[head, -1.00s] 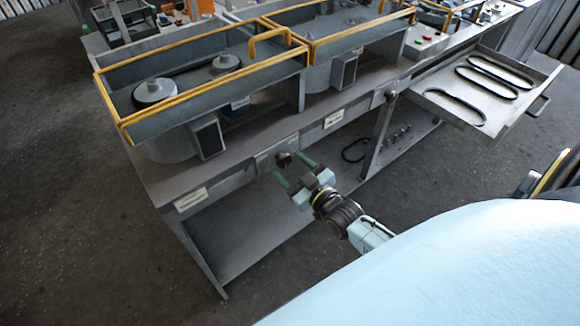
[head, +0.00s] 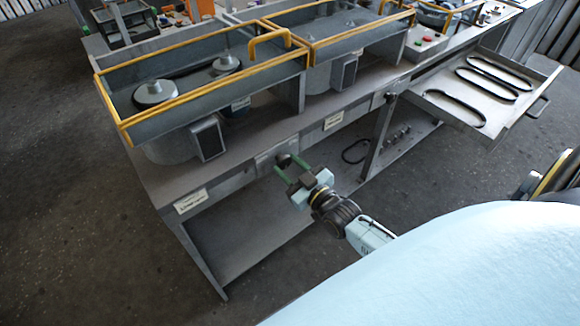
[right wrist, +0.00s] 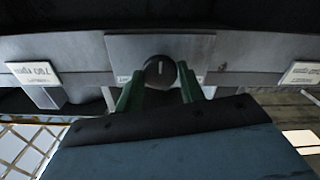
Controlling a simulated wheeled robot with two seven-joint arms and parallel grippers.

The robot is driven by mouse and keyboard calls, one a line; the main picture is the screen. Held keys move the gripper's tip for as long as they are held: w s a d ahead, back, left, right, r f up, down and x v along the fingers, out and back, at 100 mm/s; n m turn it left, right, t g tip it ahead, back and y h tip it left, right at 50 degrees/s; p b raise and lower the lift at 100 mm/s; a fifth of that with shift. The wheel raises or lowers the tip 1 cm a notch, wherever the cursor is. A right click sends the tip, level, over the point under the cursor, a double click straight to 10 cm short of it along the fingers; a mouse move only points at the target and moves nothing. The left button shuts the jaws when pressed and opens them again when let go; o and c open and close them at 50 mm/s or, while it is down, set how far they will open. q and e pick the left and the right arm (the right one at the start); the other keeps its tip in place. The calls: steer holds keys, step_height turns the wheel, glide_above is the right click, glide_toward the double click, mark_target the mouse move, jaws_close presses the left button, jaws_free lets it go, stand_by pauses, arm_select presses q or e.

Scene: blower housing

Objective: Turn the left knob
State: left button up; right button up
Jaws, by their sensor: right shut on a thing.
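The left knob (head: 284,160) is a dark round knob on a grey plate on the front edge of the bench. In the right wrist view the knob (right wrist: 159,72) shows a light mark line that stands about upright. My right gripper (head: 290,165) has its green fingers at the knob. In the right wrist view my right gripper (right wrist: 158,79) has one finger on each side of the knob and is shut on it. The fingers hide the knob's lower sides. My left gripper is not in view.
A second dark knob (head: 390,96) sits further right on the bench front (head: 232,178). An open tray (head: 440,101) with several black belts juts out at the right. Yellow-railed housings with pulleys (head: 154,94) stand above. The floor in front is clear.

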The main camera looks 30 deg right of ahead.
steer(key=m+p, duration=0.1)
steer(key=m, duration=0.2)
steer(key=shift+m+p, duration=0.45)
steer(key=shift+m, duration=1.45)
steer(key=o, duration=1)
steer(key=shift+c, duration=0.2)
steer(key=s+d, duration=0.1)
steer(key=s, duration=1.2)
steer(key=shift+s+p, duration=0.2)
steer(key=shift+p, duration=0.25)
